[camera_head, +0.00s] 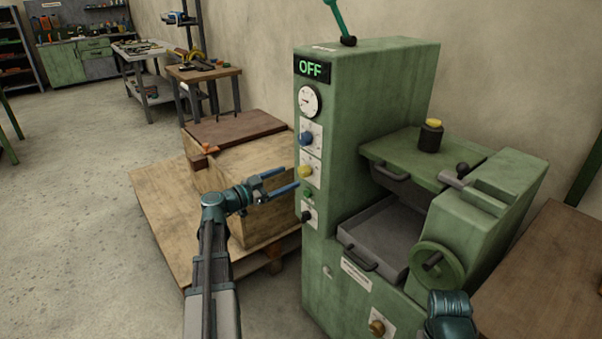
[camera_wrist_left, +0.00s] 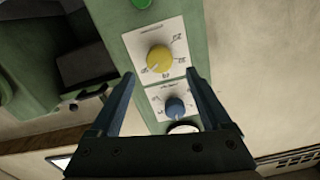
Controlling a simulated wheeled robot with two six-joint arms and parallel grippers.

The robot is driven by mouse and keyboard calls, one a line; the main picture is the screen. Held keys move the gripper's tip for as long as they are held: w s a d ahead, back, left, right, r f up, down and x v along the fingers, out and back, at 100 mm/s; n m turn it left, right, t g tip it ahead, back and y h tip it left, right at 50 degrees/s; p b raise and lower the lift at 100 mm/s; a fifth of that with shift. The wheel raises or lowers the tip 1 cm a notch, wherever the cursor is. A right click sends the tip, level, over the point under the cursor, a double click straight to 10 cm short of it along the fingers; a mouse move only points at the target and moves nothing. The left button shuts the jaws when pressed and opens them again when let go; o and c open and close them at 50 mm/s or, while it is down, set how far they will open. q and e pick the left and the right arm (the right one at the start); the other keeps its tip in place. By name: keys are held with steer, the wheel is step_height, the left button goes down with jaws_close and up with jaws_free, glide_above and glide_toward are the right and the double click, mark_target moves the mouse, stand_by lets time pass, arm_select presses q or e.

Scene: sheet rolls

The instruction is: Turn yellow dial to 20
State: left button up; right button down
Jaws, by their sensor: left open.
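The yellow dial (camera_head: 305,171) sits on a white scale plate on the left face of the green machine, below the blue dial (camera_head: 305,138). My left gripper (camera_head: 291,177) is open in front of it, its blue fingers pointing at the panel. In the left wrist view the yellow dial (camera_wrist_left: 159,58) shows between and just beyond the spread fingertips (camera_wrist_left: 160,75), with no visible contact. The picture there is turned over, so the blue dial (camera_wrist_left: 176,108) lies below. The scale marks are too small to read surely. My right gripper is not in view.
The machine's display (camera_head: 314,69) reads OFF. A gauge (camera_head: 309,101) is above the dials; a green button (camera_head: 307,194) and black knob (camera_head: 307,216) are below. A wooden crate (camera_head: 262,185) on a pallet stands close behind my left gripper. A handwheel (camera_head: 437,268) is at right.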

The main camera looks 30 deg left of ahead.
mark_target(301, 172)
arm_select(q)
steer(key=shift+x, duration=3.2)
steer(key=shift+c, duration=0.3)
jaws_close()
